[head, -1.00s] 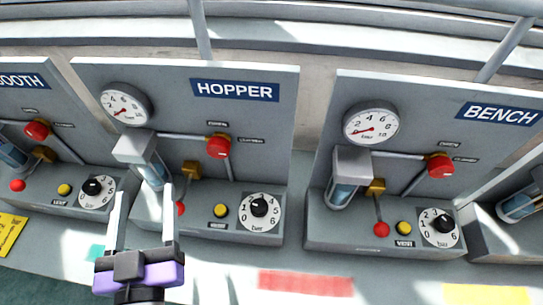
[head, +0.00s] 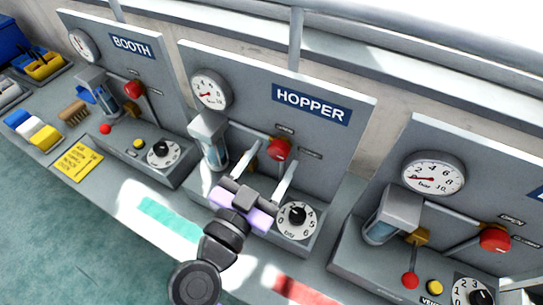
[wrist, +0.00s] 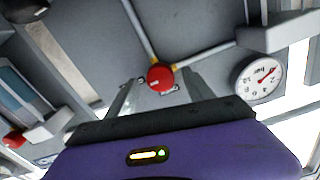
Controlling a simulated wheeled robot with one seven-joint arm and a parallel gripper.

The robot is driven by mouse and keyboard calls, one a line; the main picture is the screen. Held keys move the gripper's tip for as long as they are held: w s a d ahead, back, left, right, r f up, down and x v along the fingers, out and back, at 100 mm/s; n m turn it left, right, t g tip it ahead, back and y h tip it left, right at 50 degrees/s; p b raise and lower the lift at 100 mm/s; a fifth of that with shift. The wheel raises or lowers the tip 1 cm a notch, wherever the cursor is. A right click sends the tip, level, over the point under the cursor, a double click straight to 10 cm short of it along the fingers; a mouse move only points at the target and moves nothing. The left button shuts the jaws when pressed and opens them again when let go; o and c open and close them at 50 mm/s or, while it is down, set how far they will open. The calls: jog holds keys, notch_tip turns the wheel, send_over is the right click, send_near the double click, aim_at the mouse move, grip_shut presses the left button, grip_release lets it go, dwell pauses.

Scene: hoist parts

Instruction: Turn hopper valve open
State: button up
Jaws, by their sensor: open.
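The hopper panel (head: 352,100) carries a blue HOPPER sign (head: 311,104). Its valve has a round red knob (head: 279,149) on grey pipes, with two small labels by it, too small to read. My gripper (head: 273,156) is open and empty in front of the panel, its two pale fingers pointing at the valve. In the wrist view the red knob (wrist: 160,77) shows between the fingers (wrist: 158,86), with yellow parts by it. I see no clear contact. The gripper hides part of the hopper's lower box.
The hopper gauge (head: 211,90) and a filter block with a clear bowl (head: 209,138) stand left of the valve. A dial (head: 297,219) sits below right. Booth panel (head: 150,75) is left, bench panel (head: 450,140) right, each with its own red knob.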

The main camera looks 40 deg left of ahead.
jog(key=shift+w, duration=0.1)
grip_shut()
